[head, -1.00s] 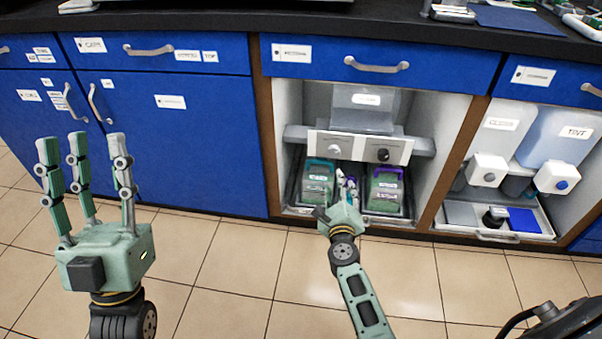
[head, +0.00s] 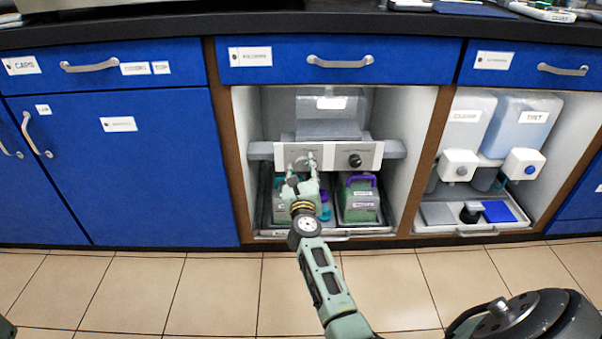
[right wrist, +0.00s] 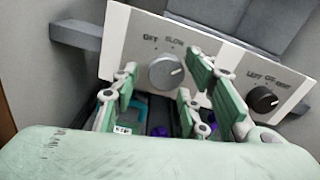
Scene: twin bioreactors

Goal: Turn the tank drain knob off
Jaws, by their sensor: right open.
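A white control panel (head: 371,163) sits in the open middle cabinet. In the right wrist view it carries a grey knob (right wrist: 166,73) under "OFF" and "SLOW" marks, and a black knob (right wrist: 262,99) labelled left, off and right. The grey knob's pale line seems to point to the right, away from "OFF"; a further label there is hidden by a finger. The black knob also shows in the head view (head: 355,160). My right gripper (head: 304,165) is open at the grey knob, its fingers spread around and in front of it. Contact cannot be told. My left gripper is out of view.
A grey tank (head: 331,106) stands above the panel. Below it, a green box with a purple handle (head: 359,200) and another green box sit in a tray. The right cabinet holds two dispensers (head: 521,125). Cabinet side walls border the opening.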

